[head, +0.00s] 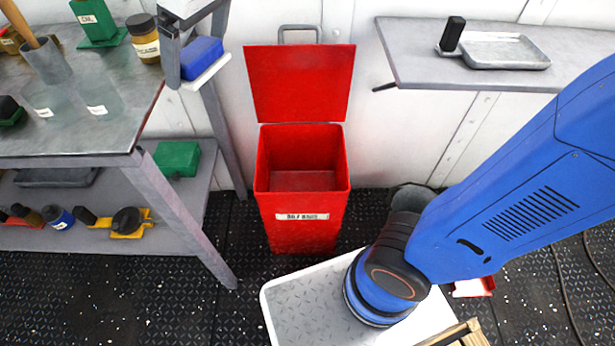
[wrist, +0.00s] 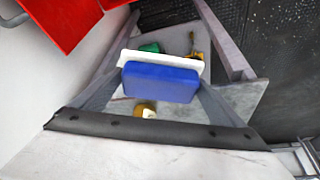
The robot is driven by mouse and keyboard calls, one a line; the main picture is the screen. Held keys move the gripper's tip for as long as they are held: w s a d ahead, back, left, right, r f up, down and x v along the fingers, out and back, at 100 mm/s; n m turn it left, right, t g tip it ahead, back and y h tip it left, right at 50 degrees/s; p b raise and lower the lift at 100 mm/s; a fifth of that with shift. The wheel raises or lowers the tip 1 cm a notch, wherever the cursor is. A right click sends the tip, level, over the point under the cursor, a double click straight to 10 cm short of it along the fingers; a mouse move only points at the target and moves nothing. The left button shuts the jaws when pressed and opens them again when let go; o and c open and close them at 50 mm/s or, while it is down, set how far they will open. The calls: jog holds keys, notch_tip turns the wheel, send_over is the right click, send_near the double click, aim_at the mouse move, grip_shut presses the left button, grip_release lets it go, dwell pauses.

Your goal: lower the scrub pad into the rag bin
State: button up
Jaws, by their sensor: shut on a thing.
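The scrub pad (head: 202,56), a blue block with a white layer, is held between the two grey fingers of my gripper (head: 197,62) at the upper left of the head view. In the wrist view the pad (wrist: 160,83) sits across between the fingers. The red rag bin (head: 302,215) stands on the floor in the middle of the head view, with its lid raised against the wall and its mouth open. The visible inside looks empty. My gripper and the pad are left of the bin's opening in that view. Part of the red bin (wrist: 62,20) shows at the upper left of the wrist view.
A grey workbench (head: 90,135) with jars and a lower shelf stands left of the bin. A wall shelf (head: 420,72) with a metal tray is at the right. A pale tray (head: 290,310) lies in front of the bin, partly hidden by my blue arm.

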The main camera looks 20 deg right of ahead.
jog(key=w+d+f, duration=0.1)
jog(key=d+f, duration=0.9)
jog(key=f, duration=0.6)
jog(key=w+d+f, duration=0.2)
jog(key=d+f, duration=0.9)
jog(key=f, duration=0.5)
jog(key=shift+w+a, duration=0.1)
jog(key=shift+w, duration=0.1)
jog(key=shift+w+a, duration=0.1)
jog(key=shift+w, duration=0.05)
jog(key=shift+f, duration=0.1)
